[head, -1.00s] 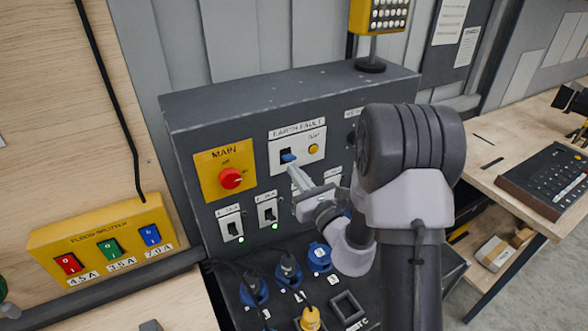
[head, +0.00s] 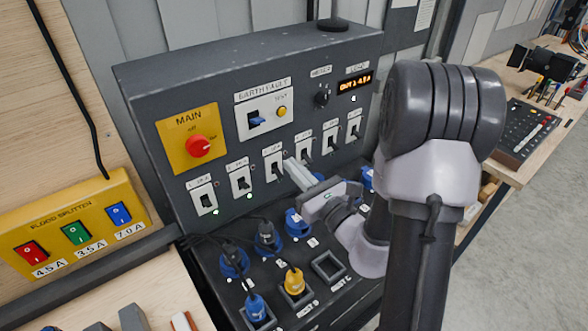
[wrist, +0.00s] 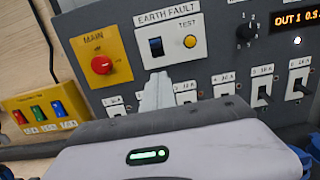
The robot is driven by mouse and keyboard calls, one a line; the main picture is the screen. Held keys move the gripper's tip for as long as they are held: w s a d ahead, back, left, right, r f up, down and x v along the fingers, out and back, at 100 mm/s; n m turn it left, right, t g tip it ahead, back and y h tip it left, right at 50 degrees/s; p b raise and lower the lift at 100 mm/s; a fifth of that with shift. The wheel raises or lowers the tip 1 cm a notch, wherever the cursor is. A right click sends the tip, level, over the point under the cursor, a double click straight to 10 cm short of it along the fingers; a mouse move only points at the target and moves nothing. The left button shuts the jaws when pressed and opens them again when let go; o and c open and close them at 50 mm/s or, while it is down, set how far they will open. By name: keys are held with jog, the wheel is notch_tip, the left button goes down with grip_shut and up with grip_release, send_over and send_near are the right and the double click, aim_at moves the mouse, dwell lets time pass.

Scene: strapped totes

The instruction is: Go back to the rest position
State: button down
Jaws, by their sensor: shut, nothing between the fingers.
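My gripper (head: 299,174) is shut and empty. In the head view its fingertips are in front of the row of small breaker switches on the dark panel (head: 160,82), overlapping the third breaker (head: 274,165); I cannot tell whether they touch it. In the wrist view the shut fingers (wrist: 156,92) point at the panel below the earth fault switch. The blue earth fault switch (head: 256,121) and yellow test button (head: 281,111) are above the fingers. My arm stands at the right and hides part of the panel.
The red main knob (head: 200,146) is on a yellow plate at left. Blue sockets, plugs and cables, including a yellow plug (head: 294,281), are below my gripper. A workbench (head: 530,149) is at right.

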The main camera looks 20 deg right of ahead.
jog(key=shift+a, duration=0.1)
jog(key=s+a+r+n+g+y+b, duration=0.2)
jog(key=s+a+n+g+y+b, duration=0.15)
jog(key=a+n+y, duration=0.55)
jog(key=s+a+f+n+g+y+b, duration=0.1)
jog(key=s+a+f+n+g+b, duration=0.2)
jog(key=s+a+n+g, duration=0.95)
jog(key=s+d+f+n+h+b, duration=0.1)
jog(key=s+f+n+h+b, duration=0.35)
jog(key=s+f+h, duration=0.35)
jog(key=w+d+n+t+h+b, duration=0.1)
jog(key=d+n+t+h+b, duration=0.1)
jog(key=d, duration=0.5)
jog(key=shift+w+d+r+n+t+h, duration=0.15)
jog(key=shift+d+r+n+t+h, duration=0.15)
jog(key=shift+r+n+t+h, duration=0.5)
